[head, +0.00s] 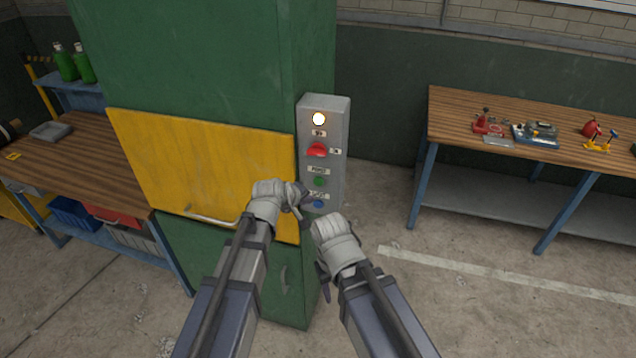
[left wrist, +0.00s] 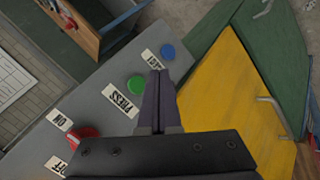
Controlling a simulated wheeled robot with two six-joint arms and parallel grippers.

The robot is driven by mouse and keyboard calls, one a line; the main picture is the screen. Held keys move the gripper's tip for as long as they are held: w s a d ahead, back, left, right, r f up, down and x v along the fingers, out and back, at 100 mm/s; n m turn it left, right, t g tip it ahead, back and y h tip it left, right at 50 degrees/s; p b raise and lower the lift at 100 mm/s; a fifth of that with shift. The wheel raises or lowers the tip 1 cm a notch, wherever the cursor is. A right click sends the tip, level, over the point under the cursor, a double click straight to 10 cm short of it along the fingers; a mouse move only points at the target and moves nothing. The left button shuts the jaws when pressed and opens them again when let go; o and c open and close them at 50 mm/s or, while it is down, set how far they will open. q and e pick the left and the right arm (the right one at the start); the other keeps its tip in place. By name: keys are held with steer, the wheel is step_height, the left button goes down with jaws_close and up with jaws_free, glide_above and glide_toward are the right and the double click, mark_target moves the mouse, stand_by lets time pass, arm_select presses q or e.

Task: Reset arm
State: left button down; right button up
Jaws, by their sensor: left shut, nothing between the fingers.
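A grey control box (head: 335,112) is on the side of the green cabinet. It bears a lit lamp (head: 319,118), a red switch (head: 317,150), a green button (head: 319,181) and a blue button (head: 318,204). My left gripper (head: 302,205) is in front of the box's lower left edge, close to the blue button. In the left wrist view its fingers (left wrist: 158,78) are together and empty, with the green button (left wrist: 137,85) and blue button (left wrist: 167,51) just beyond. I cannot tell whether they touch the box. My right gripper (head: 321,283) hangs below the box; its jaw opening is unclear.
The green cabinet (head: 190,60) has a yellow panel (head: 200,160) with a handle (head: 210,217). A wooden bench (head: 455,105) with small tools stands at the right, another bench (head: 80,150) at the left. The concrete floor at the lower right is clear.

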stand_by(0.4)
arm_select(q)
steer(key=s+a+f+m+g+y+b, duration=0.2)
steer(key=s+f+m+g+y+b, duration=0.1)
steer(key=s+f, duration=0.6)
steer(key=s+a+f+m+g+y+b, duration=0.2)
steer(key=s+f+m+g+b, duration=0.3)
steer(key=s, duration=1.1)
step_height(320, 180, down, 4)
steer(key=a+m+b, duration=0.1)
steer(key=m+b, duration=0.1)
steer(key=b, duration=0.2)
steer(key=shift+f+y, duration=0.25)
steer(key=shift+y, duration=0.15)
